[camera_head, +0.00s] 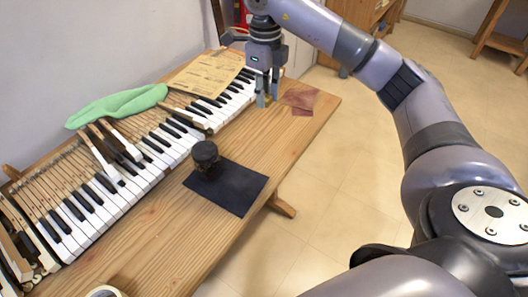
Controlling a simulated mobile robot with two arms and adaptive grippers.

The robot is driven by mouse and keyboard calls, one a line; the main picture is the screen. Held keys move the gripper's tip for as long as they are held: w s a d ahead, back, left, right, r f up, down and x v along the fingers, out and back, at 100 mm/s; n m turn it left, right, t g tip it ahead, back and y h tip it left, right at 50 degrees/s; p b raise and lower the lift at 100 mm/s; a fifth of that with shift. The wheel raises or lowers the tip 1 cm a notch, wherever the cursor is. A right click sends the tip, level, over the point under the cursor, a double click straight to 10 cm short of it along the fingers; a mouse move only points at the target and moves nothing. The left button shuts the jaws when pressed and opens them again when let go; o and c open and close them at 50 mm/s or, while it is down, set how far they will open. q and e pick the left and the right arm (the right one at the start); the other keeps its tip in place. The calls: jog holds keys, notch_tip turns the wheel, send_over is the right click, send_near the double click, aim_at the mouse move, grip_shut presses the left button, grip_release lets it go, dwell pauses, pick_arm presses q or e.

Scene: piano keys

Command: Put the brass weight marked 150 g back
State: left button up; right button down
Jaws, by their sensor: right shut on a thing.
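My right gripper (267,98) points down over the far part of the bench, close to the end of the keyboard. It is shut on a small brass-coloured piece (267,100), mostly hidden between the fingers. I take it for the brass weight, but no marking can be read. A dark, round-topped block (205,156) stands at the upper left edge of a black mat (228,186) on the bench. My left gripper is not in view.
The wooden bench (180,240) carries a long piano keyboard (150,160) with some keys lifted. A green cloth (118,106), a paper sheet (207,73) and a reddish-brown patch (300,100) lie around. A tape roll (104,292) is at the near edge. Bare wood lies right of the mat.

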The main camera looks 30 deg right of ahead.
jog(key=shift+d+r+m, duration=0.15)
jog(key=shift+d+m, duration=0.1)
jog(key=shift+m, duration=0.15)
jog(key=shift+f, duration=0.4)
notch_tip(320, 180, down, 6)
jog(key=p, duration=0.1)
send_over(267, 154)
notch_tip(267, 154, down, 8)
jog(key=shift+r, duration=0.15)
jog(key=shift+f, duration=0.5)
notch_tip(267, 154, down, 4)
jog(key=shift+f+p, duration=0.1)
jog(key=shift+p, duration=0.25)
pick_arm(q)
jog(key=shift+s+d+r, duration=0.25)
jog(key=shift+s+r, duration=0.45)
